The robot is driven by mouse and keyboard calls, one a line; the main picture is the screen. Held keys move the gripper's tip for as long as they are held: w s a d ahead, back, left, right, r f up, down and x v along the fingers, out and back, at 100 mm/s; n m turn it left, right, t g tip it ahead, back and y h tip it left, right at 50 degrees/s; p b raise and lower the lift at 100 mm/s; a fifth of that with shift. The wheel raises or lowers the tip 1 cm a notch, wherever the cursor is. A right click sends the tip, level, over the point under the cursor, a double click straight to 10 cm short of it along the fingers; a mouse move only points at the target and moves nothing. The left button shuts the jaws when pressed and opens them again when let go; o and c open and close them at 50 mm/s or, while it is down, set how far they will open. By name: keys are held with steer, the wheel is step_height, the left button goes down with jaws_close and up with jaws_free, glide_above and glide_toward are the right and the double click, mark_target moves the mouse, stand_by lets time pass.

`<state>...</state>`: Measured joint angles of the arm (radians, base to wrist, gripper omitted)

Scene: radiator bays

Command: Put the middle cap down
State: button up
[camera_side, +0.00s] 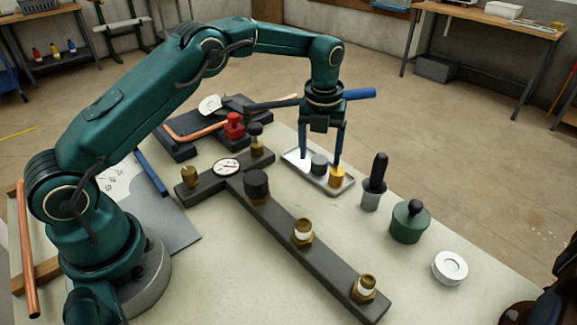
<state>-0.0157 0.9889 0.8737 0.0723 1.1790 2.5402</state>
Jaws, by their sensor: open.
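My gripper (320,160) points down over a shallow metal tray (346,188), its two blue fingers apart. A grey cap-like piece (319,164) stands in the tray between the fingertips; I cannot tell whether they touch it. A white piece (304,165) is beside the left fingertip and a brass-coloured piece (337,178) is below the right one. A dark bar (285,222) lies diagonally on the bench. It bears a black cap (256,184) and two brass fittings with white bands, one in the middle (303,232) and one at the near end (365,288).
A gauge (228,167) and a brass fitting (190,175) sit on the bar's crosspiece. A black-handled tool (375,180), a green canister (409,222) and a white tape roll (450,267) stand right of the bar. Tools and a red-handled valve (235,126) lie behind.

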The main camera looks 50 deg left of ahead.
step_height(320, 180, up, 9)
step_height(320, 180, up, 8)
steer(key=n+t, duration=0.1)
steer(key=n, duration=0.6)
glide_above(319, 163)
steer(key=s, duration=0.5)
steer(key=s+f+n+t, duration=0.1)
steer(key=s+f+n, duration=0.1)
steer(key=s+n, duration=0.8)
steer(key=s+d+f+n+t, duration=0.1)
steer(key=s+f+n+t, duration=0.1)
steer(key=s+n, duration=0.8)
steer(key=shift+d+f+n+h, duration=0.25)
steer(key=shift+n+h, duration=0.15)
steer(key=shift+n, duration=0.7)
